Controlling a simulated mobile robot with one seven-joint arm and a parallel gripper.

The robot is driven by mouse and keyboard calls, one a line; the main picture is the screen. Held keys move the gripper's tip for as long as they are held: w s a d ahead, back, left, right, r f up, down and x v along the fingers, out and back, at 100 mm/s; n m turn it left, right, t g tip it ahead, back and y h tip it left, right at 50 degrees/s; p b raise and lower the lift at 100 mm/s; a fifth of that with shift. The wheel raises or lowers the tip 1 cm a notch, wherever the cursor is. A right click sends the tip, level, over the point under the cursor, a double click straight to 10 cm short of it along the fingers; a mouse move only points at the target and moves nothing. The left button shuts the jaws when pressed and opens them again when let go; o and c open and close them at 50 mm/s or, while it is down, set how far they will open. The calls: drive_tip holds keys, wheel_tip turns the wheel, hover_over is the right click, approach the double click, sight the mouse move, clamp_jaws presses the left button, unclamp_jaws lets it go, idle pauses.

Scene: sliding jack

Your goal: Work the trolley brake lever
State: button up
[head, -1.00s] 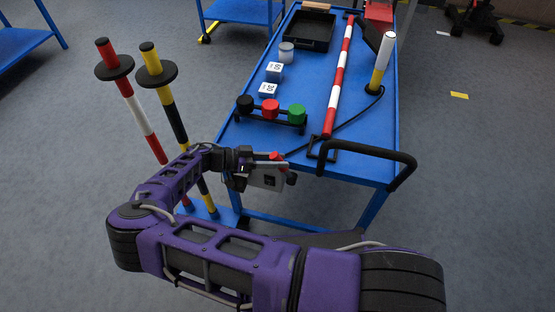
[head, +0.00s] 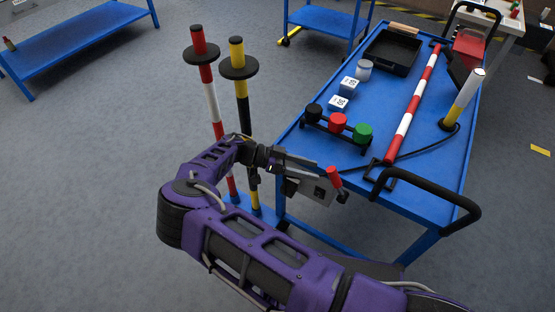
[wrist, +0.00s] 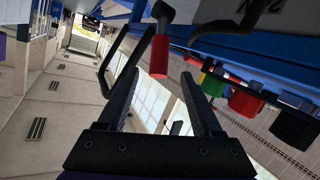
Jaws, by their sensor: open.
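The brake lever has a red grip (head: 334,177) and stands at a grey plate (head: 311,190) on the near end of the blue trolley (head: 422,192). In the wrist view the red grip (wrist: 159,57) hangs from a dark rod, just beyond the fingertips and between their lines. My gripper (head: 308,168) is beside the lever, to its left in the head view, with its fingers pointing towards it. In the wrist view my gripper (wrist: 160,82) is open with nothing between its fingers. The lever's pivot is not clear.
Black, red and green knobs (head: 338,122) stand in a rack on the trolley close to my gripper. A black handle (head: 455,218) curves out at the trolley's near end. Red-white and yellow-black poles (head: 243,90) stand to the left.

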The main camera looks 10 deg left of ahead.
drive_tip(key=w+v, duration=0.1)
drive_tip(key=v, duration=0.8)
drive_tip(key=shift+s+a, duration=0.4)
drive_tip(key=shift+s, duration=0.1)
drive_tip(key=shift+r, duration=0.15)
